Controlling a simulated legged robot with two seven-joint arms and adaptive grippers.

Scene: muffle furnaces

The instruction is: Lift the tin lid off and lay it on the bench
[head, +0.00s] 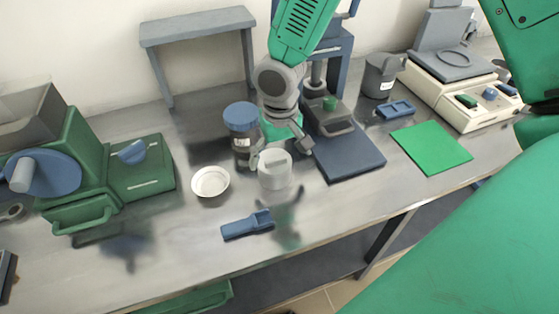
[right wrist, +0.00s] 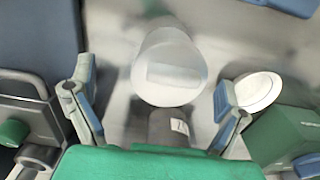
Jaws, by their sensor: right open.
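A pale, round tin (head: 275,178) stands upright on the bench (head: 330,205). Its pale lid (head: 273,157) with a raised bar sits on top. In the right wrist view the lid (right wrist: 172,72) fills the upper middle, its bar running left to right. My right gripper (head: 281,152) is open and comes down from above at the tin. In the right wrist view its fingers (right wrist: 155,75) stand apart to the left and right of the tin, with gaps visible on both sides. I cannot tell the fingertips' height against the lid. My left gripper is not in view.
A dark jar with a blue lid (head: 241,118) stands close behind the tin, and a white dish (head: 210,181) to its left. A blue-based press (head: 350,158) stands to the right. Bare bench lies front right and front left.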

